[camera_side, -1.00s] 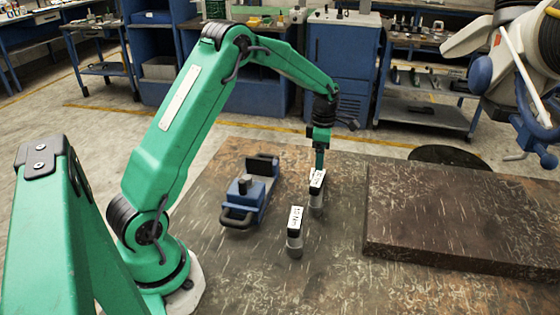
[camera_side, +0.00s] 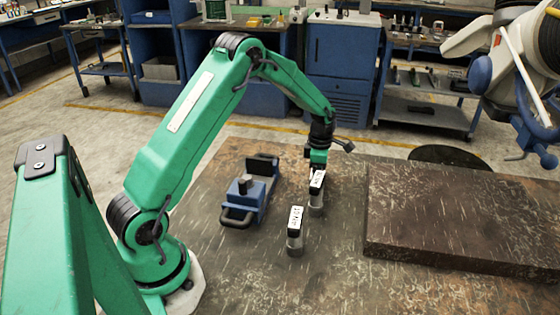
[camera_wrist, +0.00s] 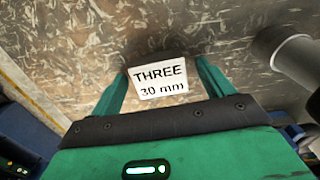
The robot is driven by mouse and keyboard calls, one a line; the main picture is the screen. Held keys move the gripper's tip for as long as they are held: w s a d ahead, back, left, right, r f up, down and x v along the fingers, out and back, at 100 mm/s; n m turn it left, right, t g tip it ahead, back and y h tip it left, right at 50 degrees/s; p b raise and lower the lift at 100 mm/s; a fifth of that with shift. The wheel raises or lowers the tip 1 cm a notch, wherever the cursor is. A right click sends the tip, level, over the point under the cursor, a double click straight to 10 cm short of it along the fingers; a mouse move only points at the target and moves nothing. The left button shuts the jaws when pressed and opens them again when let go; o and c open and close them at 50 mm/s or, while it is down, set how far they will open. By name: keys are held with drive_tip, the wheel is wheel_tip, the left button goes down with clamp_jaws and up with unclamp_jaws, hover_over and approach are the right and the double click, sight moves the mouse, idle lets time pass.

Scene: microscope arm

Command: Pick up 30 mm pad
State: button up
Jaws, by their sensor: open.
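The 30 mm pad (camera_wrist: 160,79) has a white label reading "THREE 30 mm" and a dark top in the wrist view. In the side view it appears to be the farther of two labelled pads (camera_side: 316,190), standing upright on the table. My gripper (camera_wrist: 161,68) is open, with one green finger on each side of the pad's label. In the side view my gripper (camera_side: 318,166) is low, at the pad's top and partly hidden behind it. I cannot tell whether the fingers touch the pad.
A second labelled pad (camera_side: 295,232) stands nearer the camera. A blue device with a handle (camera_side: 243,200) sits to the left. A thick raised slab (camera_side: 460,215) lies to the right. The brown table (camera_side: 210,270) is clear in front.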

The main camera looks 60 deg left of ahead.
drive_tip(key=shift+c, duration=0.2)
idle(0.3)
drive_tip(key=c, duration=1.5)
drive_tip(key=shift+r, duration=0.1)
wheel_tip(320, 180, up, 10)
